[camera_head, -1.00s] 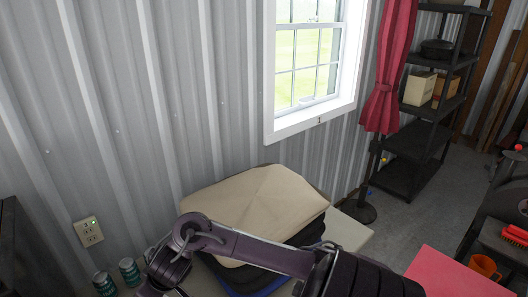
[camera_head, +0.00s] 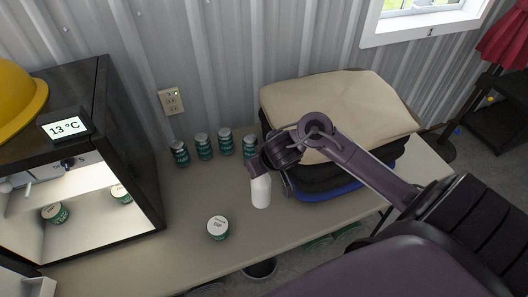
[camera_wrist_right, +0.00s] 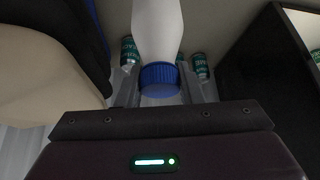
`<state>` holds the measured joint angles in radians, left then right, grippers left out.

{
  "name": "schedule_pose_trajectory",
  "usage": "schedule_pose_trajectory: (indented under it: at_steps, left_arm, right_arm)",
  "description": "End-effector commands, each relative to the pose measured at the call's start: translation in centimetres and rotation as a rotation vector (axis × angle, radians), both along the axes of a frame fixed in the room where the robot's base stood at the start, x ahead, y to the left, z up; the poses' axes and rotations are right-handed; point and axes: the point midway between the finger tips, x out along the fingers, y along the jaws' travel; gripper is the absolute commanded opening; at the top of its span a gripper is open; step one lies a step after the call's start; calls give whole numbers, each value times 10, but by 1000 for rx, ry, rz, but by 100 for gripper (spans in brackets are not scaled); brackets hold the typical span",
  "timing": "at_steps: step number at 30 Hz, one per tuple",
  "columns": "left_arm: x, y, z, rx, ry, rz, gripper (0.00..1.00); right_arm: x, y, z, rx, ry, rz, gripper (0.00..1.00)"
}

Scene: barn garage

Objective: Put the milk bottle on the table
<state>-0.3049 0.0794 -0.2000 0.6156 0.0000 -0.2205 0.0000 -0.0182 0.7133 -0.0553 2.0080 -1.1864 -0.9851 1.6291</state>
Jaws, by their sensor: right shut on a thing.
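The milk bottle (camera_head: 261,191) is white and upright in the head view, over the middle of the beige table (camera_head: 185,215). In the right wrist view its white body (camera_wrist_right: 157,30) and blue cap (camera_wrist_right: 160,76) show. My right gripper (camera_head: 258,168) comes from the right and is shut on the bottle near its cap; its fingers also flank the neck in the wrist view (camera_wrist_right: 160,88). I cannot tell whether the bottle's base touches the table. My left gripper is not in view.
Several green cans (camera_head: 204,146) stand along the back of the table, and one white-lidded can (camera_head: 218,228) stands nearer the front. A lit black cabinet (camera_head: 128,150) is at the left. A beige-topped bag (camera_head: 335,105) lies at the right.

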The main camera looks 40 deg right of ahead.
Motion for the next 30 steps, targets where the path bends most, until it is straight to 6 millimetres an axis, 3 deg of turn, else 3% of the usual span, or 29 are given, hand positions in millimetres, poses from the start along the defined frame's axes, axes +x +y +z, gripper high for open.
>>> schedule_pose_trajectory:
  at_steps: [1,3,9,14,22,30]
  left_arm:
    - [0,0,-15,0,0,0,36]
    - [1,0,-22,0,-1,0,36]
    - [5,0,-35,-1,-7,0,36]
    - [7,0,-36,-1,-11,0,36]
    - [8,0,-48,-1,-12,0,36]
    - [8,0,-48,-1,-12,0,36]
  right_arm:
    - [-1,-1,-21,-3,1,-1,0]
    - [-1,-1,-39,-3,2,-1,0]
    - [0,-1,-74,-4,-1,0,0]
    - [1,0,-83,-1,-3,2,0]
    - [1,-1,-120,-1,-2,0,0]
    - [1,-1,-123,-2,-5,0,0]
